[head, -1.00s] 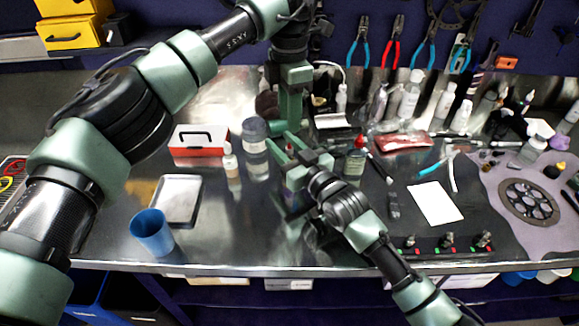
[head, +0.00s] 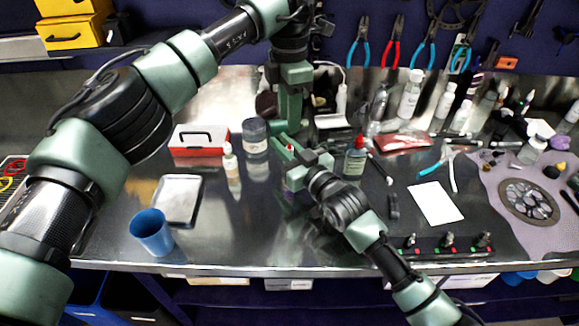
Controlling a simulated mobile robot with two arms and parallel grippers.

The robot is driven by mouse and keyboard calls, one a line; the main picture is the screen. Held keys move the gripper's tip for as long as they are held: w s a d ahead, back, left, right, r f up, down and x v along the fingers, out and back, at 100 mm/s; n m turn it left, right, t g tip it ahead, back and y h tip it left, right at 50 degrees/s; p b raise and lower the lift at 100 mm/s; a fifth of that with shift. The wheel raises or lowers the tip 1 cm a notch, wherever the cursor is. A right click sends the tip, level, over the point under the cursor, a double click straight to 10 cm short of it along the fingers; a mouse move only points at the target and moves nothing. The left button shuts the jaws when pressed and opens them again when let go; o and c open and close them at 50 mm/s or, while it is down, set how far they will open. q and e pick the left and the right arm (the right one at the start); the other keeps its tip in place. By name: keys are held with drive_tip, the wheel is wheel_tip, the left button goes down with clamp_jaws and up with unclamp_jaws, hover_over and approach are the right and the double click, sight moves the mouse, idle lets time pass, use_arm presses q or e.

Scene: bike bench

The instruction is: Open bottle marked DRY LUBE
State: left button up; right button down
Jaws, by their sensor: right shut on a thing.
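A small bottle with a red tip (head: 290,149) stands at the middle of the bench, mostly hidden by my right gripper. My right gripper (head: 287,156) is shut around it from the front right. My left gripper (head: 290,118) hangs from above, just behind and over that bottle; its fingertips are partly covered, so its opening is unclear. A second bottle with a red cap (head: 355,157) stands upright to the right of my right gripper, apart from it. The label text on the bottles is too small to read, so I cannot tell which is marked DRY LUBE.
A grey-lidded jar (head: 255,140), a small white-capped bottle (head: 231,165) and a red box (head: 198,150) stand to the left. A metal tray (head: 178,215) and a blue cup (head: 151,240) are nearer. A white card (head: 435,203) lies to the right. The front middle is clear.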

idle(0.5)
drive_tip(key=c, duration=1.3)
unclamp_jaws()
drive_tip(key=shift+d, duration=0.1)
